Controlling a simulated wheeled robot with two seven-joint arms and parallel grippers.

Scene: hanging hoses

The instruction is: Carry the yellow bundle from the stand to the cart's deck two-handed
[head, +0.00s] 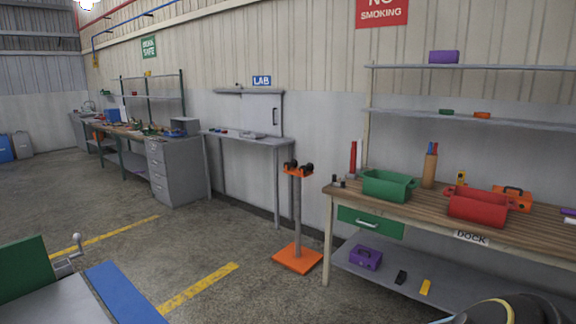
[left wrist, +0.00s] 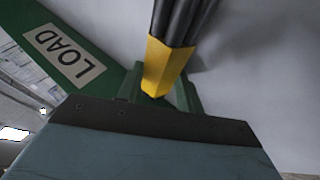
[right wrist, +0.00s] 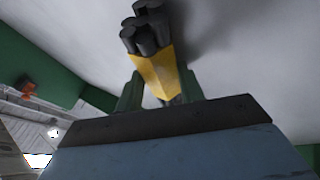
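The yellow bundle is a yellow sleeve with black hoses coming out of it. In the left wrist view the yellow bundle (left wrist: 166,66) sits between the green fingers of my left gripper (left wrist: 161,88). In the right wrist view the yellow bundle (right wrist: 160,75) sits between the fingers of my right gripper (right wrist: 162,90). Both grippers appear shut on it, with little gap beside the sleeve. A pale grey surface (left wrist: 265,60) with green edging and a LOAD label (left wrist: 64,53) lies beneath it. In the head view the orange stand (head: 297,257) is empty; neither gripper shows clearly there.
In the head view, a grey flat top (head: 50,305) with a green panel (head: 22,268) is at lower left. The DOCK workbench (head: 375,203) at right carries a green bin (head: 388,187) and red bin (head: 477,207). Open floor lies between, with yellow lines.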

